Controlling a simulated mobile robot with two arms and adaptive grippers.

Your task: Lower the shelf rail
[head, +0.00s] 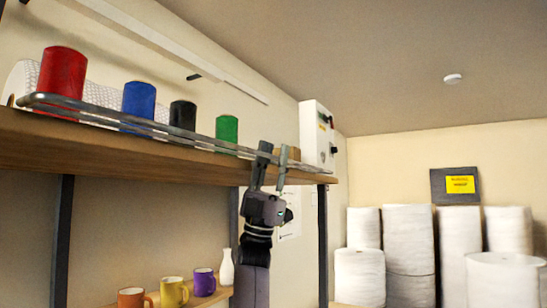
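The shelf rail (180,136) is a grey metal bar with rounded ends. It runs along the front of the upper wooden shelf (130,153), raised a little above the board, in front of the items there. My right gripper (274,152) reaches up from below near the rail's right part. Its two fingers point upward and stand apart, overlapping the rail and shelf edge in the picture. I cannot tell whether they touch the rail. My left gripper is not in view.
Red (62,72), blue (139,100), black (183,114) and green (228,130) cylinders stand behind the rail. A white box (316,133) is at the right. Below are mugs (173,292) and a white bottle (227,267). White rolls (408,240) stand at the right.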

